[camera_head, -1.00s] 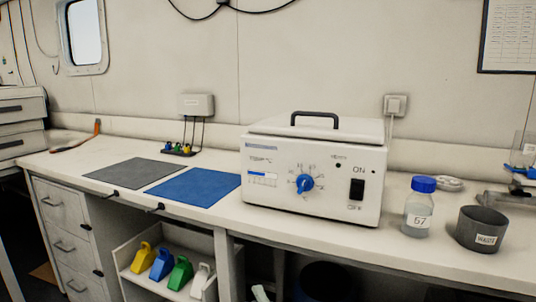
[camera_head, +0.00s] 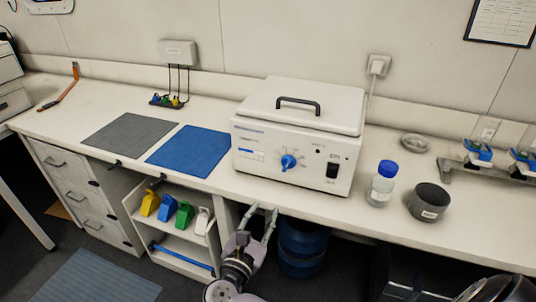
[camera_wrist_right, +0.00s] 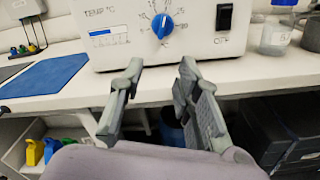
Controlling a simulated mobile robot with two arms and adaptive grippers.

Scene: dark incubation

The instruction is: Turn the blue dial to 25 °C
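The blue dial (camera_head: 288,162) is on the front of a white box-shaped incubator (camera_head: 254,160) on the bench. In the right wrist view the dial (camera_wrist_right: 162,26) is near the top, with a printed number scale around it. Its exact setting is too small to read surely. My right gripper (camera_head: 265,210) is below and in front of the bench edge, lower than the dial and apart from it. In the right wrist view its two fingers (camera_wrist_right: 157,75) are spread with nothing between them. My left gripper is not in view.
A black power switch (camera_head: 332,171) is right of the dial. A blue-capped bottle (camera_head: 381,188) and a dark waste cup (camera_head: 429,203) stand further right. A blue mat (camera_head: 190,152) and a grey mat (camera_head: 130,134) lie left. The bench strip before the incubator is clear.

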